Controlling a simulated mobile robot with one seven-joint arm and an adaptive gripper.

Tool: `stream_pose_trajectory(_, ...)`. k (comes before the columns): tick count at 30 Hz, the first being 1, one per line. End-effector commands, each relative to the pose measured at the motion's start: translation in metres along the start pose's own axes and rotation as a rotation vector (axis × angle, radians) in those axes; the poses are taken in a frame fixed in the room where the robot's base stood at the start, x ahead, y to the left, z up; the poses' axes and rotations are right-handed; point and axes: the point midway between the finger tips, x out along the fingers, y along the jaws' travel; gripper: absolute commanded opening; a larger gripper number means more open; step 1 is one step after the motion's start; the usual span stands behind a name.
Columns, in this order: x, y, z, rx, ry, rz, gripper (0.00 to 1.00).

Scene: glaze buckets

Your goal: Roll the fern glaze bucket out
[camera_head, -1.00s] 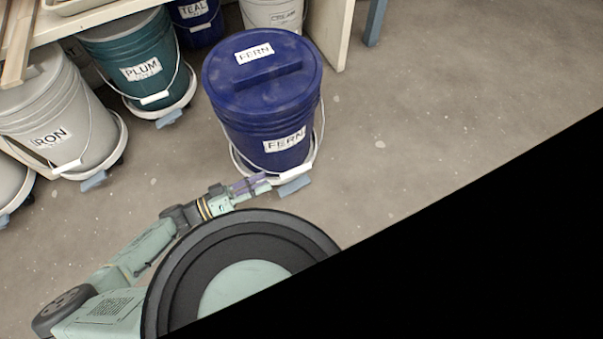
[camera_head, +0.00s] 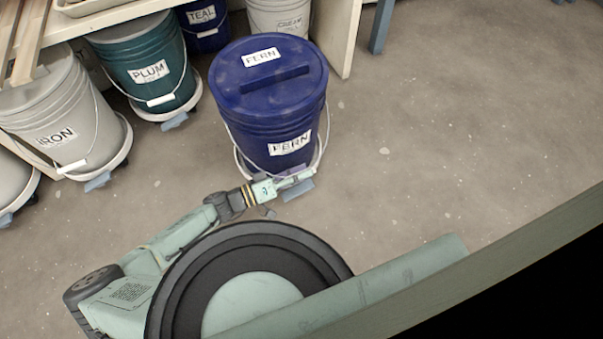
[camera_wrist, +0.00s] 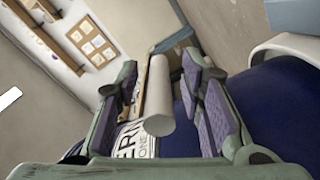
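The fern bucket (camera_head: 268,118) is dark blue with a lid and white FERN labels. It stands upright on a white wheeled dolly (camera_head: 241,163), in front of the shelf. Its wire handle hangs down at the front, with a white grip. My gripper (camera_head: 291,180) is at this grip, low on the bucket's front. In the wrist view the white grip (camera_wrist: 159,98) lies between my two purple-padded fingers, with gaps visible on both sides. My gripper is open around it. Part of the FERN label (camera_wrist: 138,140) shows behind the fingers.
The plum bucket (camera_head: 148,60) and iron bucket (camera_head: 62,115) stand on dollies at the left. The teal bucket (camera_head: 203,28) and a white bucket (camera_head: 279,18) are behind, under the shelf. A shelf leg (camera_head: 341,40) is close behind right. Floor (camera_head: 450,130) to the right is clear.

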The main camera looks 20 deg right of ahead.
Motion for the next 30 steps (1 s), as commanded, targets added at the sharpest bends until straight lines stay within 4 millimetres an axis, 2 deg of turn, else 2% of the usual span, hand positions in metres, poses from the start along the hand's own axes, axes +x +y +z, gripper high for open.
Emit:
stream_pose_trajectory(9,0.0028,0.0000,0.0000,0.000,0.000,0.000,0.35)
stream_pose_trajectory(25,0.0023,-0.0005,0.0001,0.000,-0.001,-0.002,0.00)
stream_pose_trajectory(30,0.0022,-0.0008,0.0001,0.000,0.000,-0.003,0.00)
